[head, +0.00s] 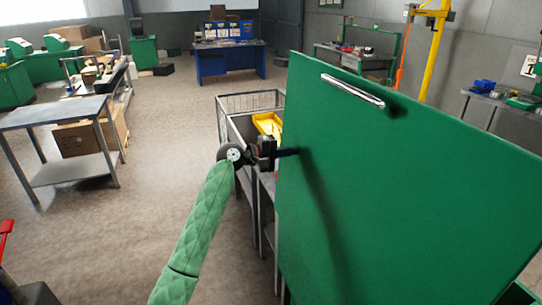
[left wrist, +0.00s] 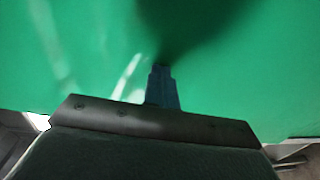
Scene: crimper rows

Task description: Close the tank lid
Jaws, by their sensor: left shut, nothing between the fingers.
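The tank lid (head: 400,190) is a large green panel standing raised and nearly upright on the right of the head view. A chrome bar handle (head: 352,91) is fixed near its top edge. My left gripper (head: 296,151) is shut and empty, with its fingertips at the left part of the lid's near face. In the left wrist view the green lid surface (left wrist: 240,80) fills the background, and the shut fingers (left wrist: 161,70) point at it, touching it or very close. The tank's opening is hidden. My right gripper is not in view.
Behind the lid's left edge stands a grey wire-sided cart (head: 250,102) with a yellow bin (head: 267,124). A grey table (head: 55,111) stands at the left, and a blue workbench (head: 229,60) at the back. The floor between them is clear.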

